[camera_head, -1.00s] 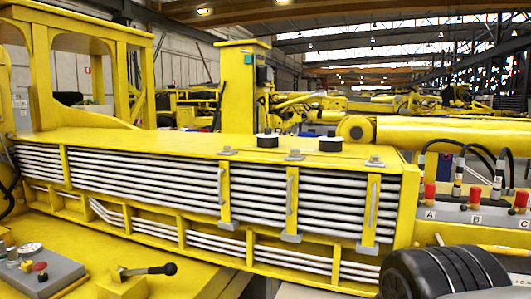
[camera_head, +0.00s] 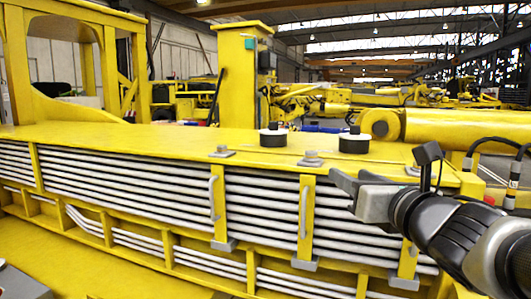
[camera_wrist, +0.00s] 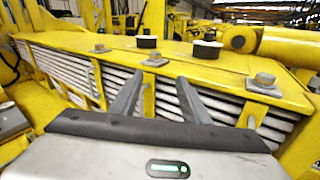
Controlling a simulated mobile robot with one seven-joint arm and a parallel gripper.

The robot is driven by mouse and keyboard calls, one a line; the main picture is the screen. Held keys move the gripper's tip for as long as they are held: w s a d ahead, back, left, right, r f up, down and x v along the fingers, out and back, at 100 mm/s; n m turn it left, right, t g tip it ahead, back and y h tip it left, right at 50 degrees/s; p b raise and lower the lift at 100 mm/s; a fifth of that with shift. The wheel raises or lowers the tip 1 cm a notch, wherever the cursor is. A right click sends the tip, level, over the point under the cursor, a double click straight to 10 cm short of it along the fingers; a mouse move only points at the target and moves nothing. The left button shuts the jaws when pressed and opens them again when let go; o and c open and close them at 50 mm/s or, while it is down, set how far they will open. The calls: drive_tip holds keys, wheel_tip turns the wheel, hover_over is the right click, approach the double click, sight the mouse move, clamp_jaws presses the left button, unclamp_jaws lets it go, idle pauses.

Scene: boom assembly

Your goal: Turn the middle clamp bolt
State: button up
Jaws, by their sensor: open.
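Three clamp bolts stand in a row along the near top edge of the yellow boom. The middle clamp bolt (camera_head: 311,158), grey with a hex head on a flat plate, shows clear of cover; it is also in the wrist view (camera_wrist: 155,60). The left bolt (camera_head: 222,152) shows fully. The right bolt (camera_wrist: 264,84) is plain in the wrist view but mostly hidden behind my arm in the head view. My gripper (camera_head: 345,190) is open and empty, to the right of the middle bolt and apart from it. In the wrist view its fingers (camera_wrist: 160,82) point towards that bolt.
Two black-and-white round caps (camera_head: 273,137) stand on the boom top behind the bolts. Grey hose bundles (camera_head: 120,180) run along the boom's side, held by yellow clamp bars with handles (camera_head: 304,212). Space above the boom top is open.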

sight(314, 155)
drive_tip(key=shift+n+y, duration=0.5)
drive_tip(key=shift+n, duration=0.4)
drive_tip(key=p+x, duration=0.1)
drive_tip(key=x, duration=0.8)
drive_tip(key=p+x, duration=0.2)
drive_tip(key=x, duration=0.6)
drive_tip(key=shift+w+a+r, duration=0.2)
drive_tip(key=shift+w+a, duration=0.1)
drive_tip(key=shift+w, duration=0.05)
drive_tip(key=shift+f, duration=0.1)
drive_tip(key=c, duration=0.8)
